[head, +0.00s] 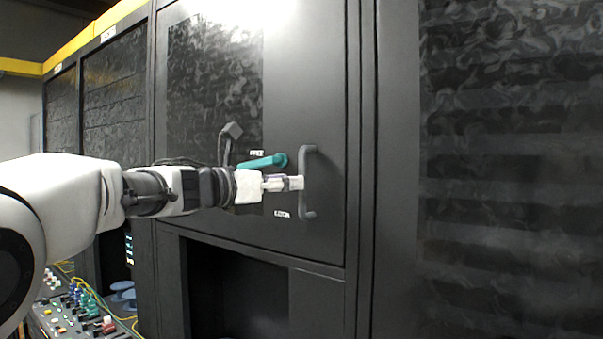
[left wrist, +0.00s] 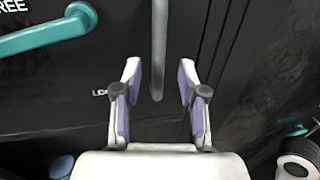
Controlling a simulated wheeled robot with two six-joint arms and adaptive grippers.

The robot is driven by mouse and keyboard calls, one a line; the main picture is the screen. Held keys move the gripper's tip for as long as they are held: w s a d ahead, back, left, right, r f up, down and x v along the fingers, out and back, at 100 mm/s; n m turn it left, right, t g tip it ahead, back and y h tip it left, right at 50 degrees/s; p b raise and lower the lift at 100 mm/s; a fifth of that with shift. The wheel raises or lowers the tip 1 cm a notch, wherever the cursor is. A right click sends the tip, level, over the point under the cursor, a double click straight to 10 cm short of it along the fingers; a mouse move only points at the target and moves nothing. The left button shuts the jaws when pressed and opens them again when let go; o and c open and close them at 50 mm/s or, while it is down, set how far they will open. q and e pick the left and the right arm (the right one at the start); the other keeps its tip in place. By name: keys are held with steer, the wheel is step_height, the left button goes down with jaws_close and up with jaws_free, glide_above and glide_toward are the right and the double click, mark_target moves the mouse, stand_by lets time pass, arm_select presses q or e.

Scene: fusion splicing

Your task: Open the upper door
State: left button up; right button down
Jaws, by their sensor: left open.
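The upper door (head: 225,215) is a dark cabinet panel with a textured window, and it looks shut in its frame. A grey vertical bar handle (head: 309,153) is on its right side. A teal lever (head: 262,162) left of the handle lies nearly level beside the upper label; it also shows in the left wrist view (left wrist: 45,38). My left gripper (head: 297,183) is at the handle's middle, with its fingers open. In the left wrist view, the handle (left wrist: 159,45) comes down between the two spread fingertips, with gaps at both sides. My right gripper is out of view.
An open dark recess (head: 238,292) is below the door. A control panel with coloured knobs and cables (head: 85,305) stands at lower left. Another tall dark cabinet (head: 510,180) fills the right side.

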mark_target(301, 215)
arm_select(q)
steer(key=x, duration=0.2)
steer(key=p+x, duration=0.1)
steer(key=x, duration=0.2)
steer(key=shift+w+f, duration=0.25)
steer(key=shift+w, duration=0.05)
steer(key=shift+w+d+p, duration=0.15)
steer(key=shift+d+p, duration=0.1)
steer(key=shift+p, duration=0.1)
steer(key=shift+s+a+r, duration=0.2)
steer(key=shift+s+a, duration=0.25)
steer(key=shift+s, duration=0.3)
steer(key=shift+c, duration=0.3)
steer(key=shift+w, duration=0.15)
steer(key=c, duration=0.5)
steer(key=shift+w+d+f, duration=0.15)
jaws_close()
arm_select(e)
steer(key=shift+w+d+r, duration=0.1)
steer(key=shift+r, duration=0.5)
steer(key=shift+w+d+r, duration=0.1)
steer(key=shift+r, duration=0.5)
arm_select(q)
steer(key=shift+f, duration=0.1)
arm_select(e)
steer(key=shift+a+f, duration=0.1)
